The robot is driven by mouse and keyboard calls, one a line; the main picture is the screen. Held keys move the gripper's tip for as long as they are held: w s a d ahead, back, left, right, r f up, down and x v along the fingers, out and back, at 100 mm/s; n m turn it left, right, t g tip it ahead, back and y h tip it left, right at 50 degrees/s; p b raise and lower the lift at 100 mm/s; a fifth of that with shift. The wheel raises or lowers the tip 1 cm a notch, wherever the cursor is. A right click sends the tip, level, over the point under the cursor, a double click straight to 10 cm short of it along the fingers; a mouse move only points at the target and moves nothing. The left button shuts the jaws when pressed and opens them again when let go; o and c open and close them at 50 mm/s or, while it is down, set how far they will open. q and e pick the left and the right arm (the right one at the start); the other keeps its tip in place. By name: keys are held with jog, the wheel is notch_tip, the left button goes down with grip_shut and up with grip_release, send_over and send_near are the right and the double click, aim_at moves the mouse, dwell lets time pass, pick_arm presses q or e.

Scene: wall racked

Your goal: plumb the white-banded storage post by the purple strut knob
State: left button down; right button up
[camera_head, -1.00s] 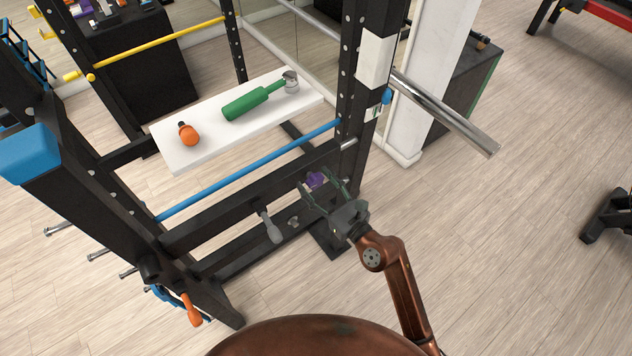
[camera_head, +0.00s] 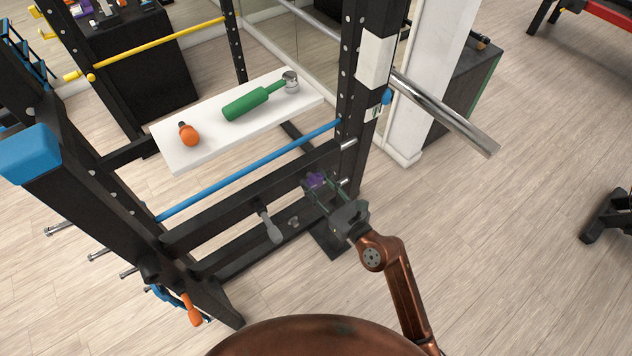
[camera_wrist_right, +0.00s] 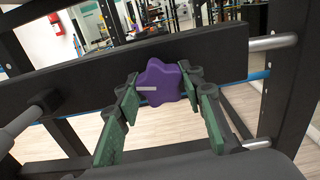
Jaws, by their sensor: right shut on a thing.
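The purple strut knob (camera_head: 315,179) sits on the dark lower strut of the rack; in the right wrist view it is a purple lobed star knob (camera_wrist_right: 163,82). My right gripper (camera_head: 319,186) is shut on it, with green-padded fingers (camera_wrist_right: 158,92) on both sides of the knob. The white-banded storage post (camera_head: 350,125) is the black upright behind and right of the knob, with a white band (camera_head: 375,62) near its top. I cannot tell from here whether it stands exactly plumb. My left gripper is not in view.
A white shelf (camera_head: 185,157) holds an orange bulb-shaped object (camera_head: 189,135) and a green-handled tool (camera_head: 250,103). A blue bar (camera_head: 250,170) runs above the strut. A grey-handled knob (camera_head: 271,228) hangs left of my gripper. A steel bar (camera_head: 450,115) juts right.

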jog(key=shift+r+m+p, duration=0.15)
jog(key=shift+m+p, duration=0.75)
jog(key=shift+p, duration=0.15)
jog(key=m+p, duration=0.6)
jog(key=m, duration=0.1)
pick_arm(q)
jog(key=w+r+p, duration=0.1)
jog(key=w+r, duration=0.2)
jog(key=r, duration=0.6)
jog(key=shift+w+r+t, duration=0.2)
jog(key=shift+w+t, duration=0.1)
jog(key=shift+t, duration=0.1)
pick_arm(e)
jog(key=shift+m, duration=0.9)
jog(key=shift+f, duration=0.2)
jog(key=o, duration=1.2)
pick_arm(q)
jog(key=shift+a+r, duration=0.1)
